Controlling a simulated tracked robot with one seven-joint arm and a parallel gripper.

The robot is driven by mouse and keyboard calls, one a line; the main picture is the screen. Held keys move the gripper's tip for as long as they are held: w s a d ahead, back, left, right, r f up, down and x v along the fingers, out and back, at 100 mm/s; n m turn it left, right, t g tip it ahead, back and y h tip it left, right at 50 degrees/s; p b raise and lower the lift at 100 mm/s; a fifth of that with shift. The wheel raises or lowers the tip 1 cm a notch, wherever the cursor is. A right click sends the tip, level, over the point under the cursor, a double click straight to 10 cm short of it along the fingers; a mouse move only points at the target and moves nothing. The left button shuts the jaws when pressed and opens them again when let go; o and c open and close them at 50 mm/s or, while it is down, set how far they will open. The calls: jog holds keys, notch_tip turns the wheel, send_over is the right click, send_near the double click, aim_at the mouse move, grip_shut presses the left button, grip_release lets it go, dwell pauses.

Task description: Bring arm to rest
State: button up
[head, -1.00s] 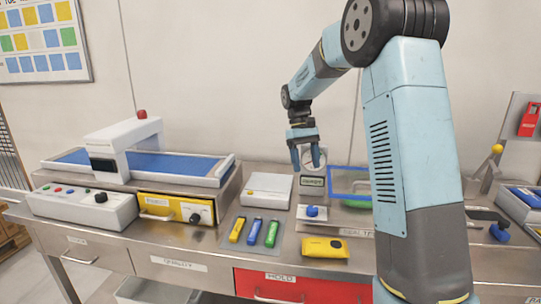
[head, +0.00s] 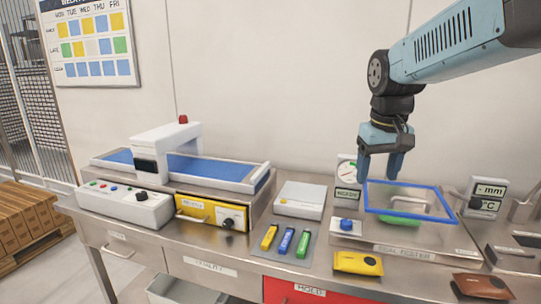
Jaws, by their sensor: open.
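My gripper (head: 380,170) hangs from my blue arm at the right of the head view, fingers pointing down. Its two fingers are apart, with nothing seen between them.
The metal bench (head: 215,262) holds a blue-belted conveyor (head: 215,168), a white control box (head: 125,205), a white scale (head: 300,198), several coloured sticks (head: 287,241), a yellow pouch (head: 358,263) and a brown pouch (head: 482,286).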

jog(key=s+f+m+t, duration=0.1)
jog(key=s+f+t, duration=0.1)
jog(key=s, duration=1)
jog(key=shift+d+t, duration=0.25)
jog(key=shift+t, duration=0.55)
